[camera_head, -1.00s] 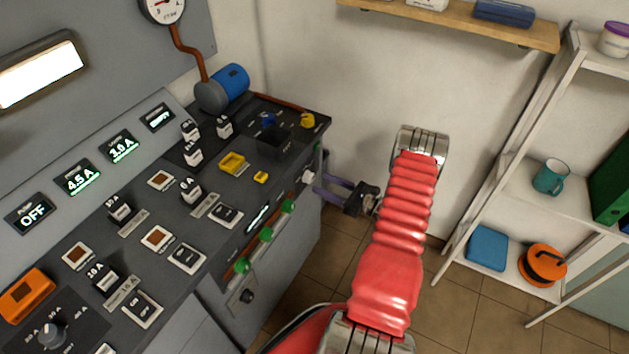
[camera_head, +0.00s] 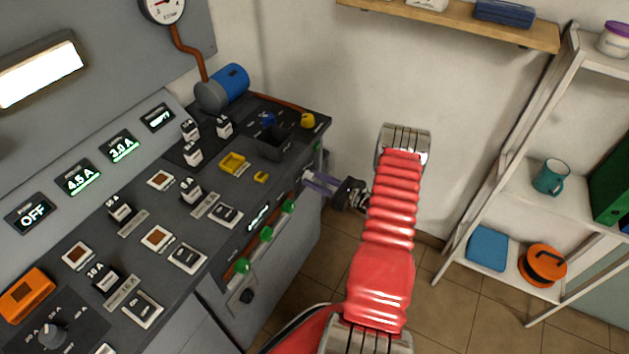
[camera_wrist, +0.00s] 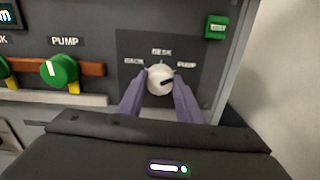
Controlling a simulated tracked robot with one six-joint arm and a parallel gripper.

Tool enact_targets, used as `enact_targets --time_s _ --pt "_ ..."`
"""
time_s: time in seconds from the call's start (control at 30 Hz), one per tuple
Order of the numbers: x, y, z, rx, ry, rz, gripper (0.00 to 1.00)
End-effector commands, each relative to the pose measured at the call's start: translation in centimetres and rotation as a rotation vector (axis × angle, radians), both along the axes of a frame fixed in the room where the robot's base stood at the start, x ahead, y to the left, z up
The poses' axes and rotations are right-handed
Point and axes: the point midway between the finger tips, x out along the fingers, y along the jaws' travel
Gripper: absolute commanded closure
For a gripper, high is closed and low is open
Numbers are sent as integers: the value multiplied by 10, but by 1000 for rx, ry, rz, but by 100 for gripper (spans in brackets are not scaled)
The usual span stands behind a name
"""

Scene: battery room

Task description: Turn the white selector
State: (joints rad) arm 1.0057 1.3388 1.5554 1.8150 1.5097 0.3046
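The white selector (camera_wrist: 160,80) is a round white knob with a dark mark on a dark plate on the front of the desk. Its mark points right, roughly toward the PUMP label; DESK is above it and another label is to its left. My gripper (camera_head: 308,179) reaches the desk's front face near its right end. Its two purple fingers stand on either side of the selector, close against its edges, and appear shut on it. In the head view the fingertips largely cover the knob.
Left of the selector is a green knob (camera_wrist: 60,70) labelled PUMP on an orange-brown bar. A green indicator (camera_wrist: 215,27) is at upper right. The desk top (camera_head: 215,165) holds switches and displays. A white shelf rack (camera_head: 507,165) stands at right, with free floor between.

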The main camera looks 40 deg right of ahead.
Motion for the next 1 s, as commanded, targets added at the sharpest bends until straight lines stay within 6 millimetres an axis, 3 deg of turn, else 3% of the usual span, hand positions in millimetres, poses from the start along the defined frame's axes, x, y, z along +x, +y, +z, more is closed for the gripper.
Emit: enact_targets --time_s 0.3,0.67,1.0 --pt "0 0 0 0 0 0 90" --pt "0 0 0 -41 -14 0 90" --pt "0 1 0 -221 -79 0 90"
